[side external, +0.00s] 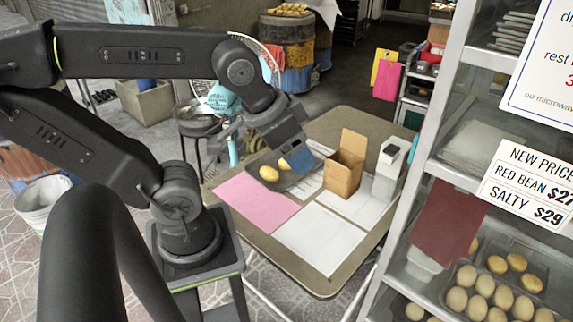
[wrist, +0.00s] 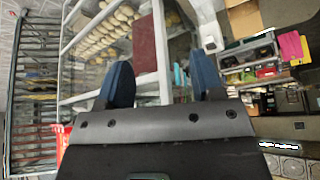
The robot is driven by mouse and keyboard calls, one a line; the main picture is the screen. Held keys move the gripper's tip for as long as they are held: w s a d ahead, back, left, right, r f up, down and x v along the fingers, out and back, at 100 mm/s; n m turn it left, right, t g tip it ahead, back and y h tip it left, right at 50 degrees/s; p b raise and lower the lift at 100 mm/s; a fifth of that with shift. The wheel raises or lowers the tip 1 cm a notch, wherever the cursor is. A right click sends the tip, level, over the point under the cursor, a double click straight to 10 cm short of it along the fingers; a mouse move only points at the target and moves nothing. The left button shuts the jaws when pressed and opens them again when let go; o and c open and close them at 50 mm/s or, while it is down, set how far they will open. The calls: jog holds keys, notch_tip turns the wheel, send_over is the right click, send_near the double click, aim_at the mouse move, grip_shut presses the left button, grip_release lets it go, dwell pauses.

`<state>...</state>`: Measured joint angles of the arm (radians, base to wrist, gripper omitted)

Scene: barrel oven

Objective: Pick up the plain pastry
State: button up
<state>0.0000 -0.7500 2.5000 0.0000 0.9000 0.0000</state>
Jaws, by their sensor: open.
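Two round, tan pastries, a nearer one (side external: 269,173) and one partly beside the fingers (side external: 284,164), lie on a dark tray (side external: 305,184) on the table in the side view. I cannot tell which is the plain one. My gripper (side external: 299,161) has blue fingers and is over the tray, just right of the pastries. In the wrist view my gripper (wrist: 162,82) has its fingers spread apart with nothing held between them. The pastries on the tray are not visible in the wrist view.
The table (side external: 250,235) also holds a pink sheet (side external: 257,202), white papers (side external: 320,238), an open cardboard box (side external: 344,165) and a white box (side external: 390,165). A glass-fronted shelf (side external: 440,155) with many pastries stands close on the right. The table's front papers are clear.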

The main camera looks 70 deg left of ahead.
jog(key=shift+o, duration=1.3)
jog(key=w+a+f+n+g+y, duration=0.1)
jog(key=w+a+f+n+g, duration=0.15)
jog(key=w+a+n, duration=0.6)
jog(key=w+a+f+n+g, duration=0.3)
jog(key=w+a, duration=0.6)
jog(key=a, duration=0.7)
jog(key=s+a+f+n+h, duration=0.15)
jog(key=a+f+n, duration=0.45)
jog(key=a+f, duration=1.1)
jog(key=shift+n+y, duration=0.25)
jog(key=shift+n, duration=0.1)
jog(key=f, duration=0.5)
jog(key=s+a+f, duration=0.1)
jog(key=f, duration=0.2)
jog(key=shift+a+f, duration=0.1)
jog(key=shift+f, duration=2.75)
